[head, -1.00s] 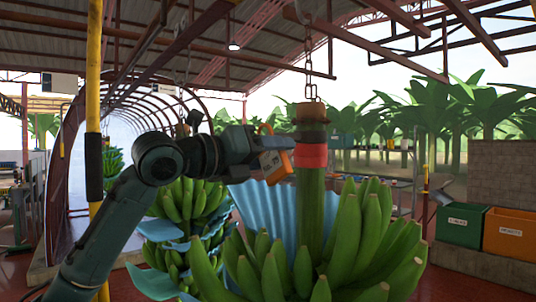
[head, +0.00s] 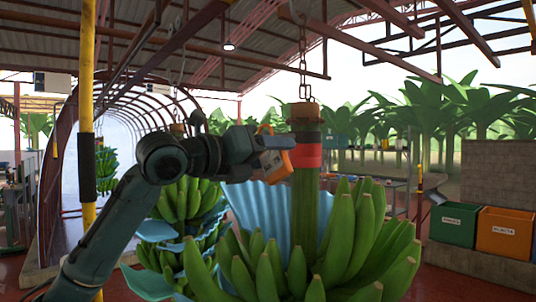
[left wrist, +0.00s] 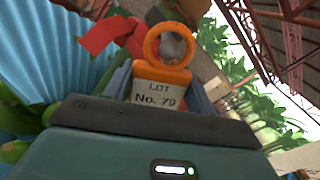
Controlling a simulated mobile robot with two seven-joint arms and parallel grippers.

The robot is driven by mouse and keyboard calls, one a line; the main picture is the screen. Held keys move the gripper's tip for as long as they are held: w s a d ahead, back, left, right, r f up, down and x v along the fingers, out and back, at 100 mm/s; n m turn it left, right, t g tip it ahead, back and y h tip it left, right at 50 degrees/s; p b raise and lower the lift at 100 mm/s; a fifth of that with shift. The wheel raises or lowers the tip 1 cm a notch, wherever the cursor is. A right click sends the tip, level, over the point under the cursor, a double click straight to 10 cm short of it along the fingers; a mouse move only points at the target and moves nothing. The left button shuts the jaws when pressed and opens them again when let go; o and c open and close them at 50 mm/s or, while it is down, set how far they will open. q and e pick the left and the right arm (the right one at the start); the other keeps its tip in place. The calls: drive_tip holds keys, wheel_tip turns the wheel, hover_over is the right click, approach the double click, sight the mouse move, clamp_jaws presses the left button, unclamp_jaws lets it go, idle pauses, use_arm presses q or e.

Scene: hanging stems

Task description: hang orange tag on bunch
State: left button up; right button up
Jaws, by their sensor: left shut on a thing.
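The orange tag has a ring (left wrist: 167,45) at its top and a pale label reading "LOT No. 79" (left wrist: 157,93). My right gripper is not in view.
A blue pleated cover (head: 260,212) is behind the bunch. Another bunch (head: 185,205) with blue sheets hangs behind my left arm. A yellow post (head: 88,120) stands at the left. A green bin (head: 454,224) and an orange bin (head: 505,233) stand at the right.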

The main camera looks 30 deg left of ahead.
use_arm(q)
drive_tip(key=shift+x, duration=1.55)
idle(0.9)
drive_tip(key=shift+s+d+f, duration=0.1)
drive_tip(key=shift+d+f, duration=0.2)
drive_tip(key=shift+d, duration=0.1)
idle(0.8)
drive_tip(key=o, duration=1.2)
drive_tip(key=b+v, duration=0.4)
drive_tip(key=v, duration=0.9)
drive_tip(key=shift+s, duration=0.1)
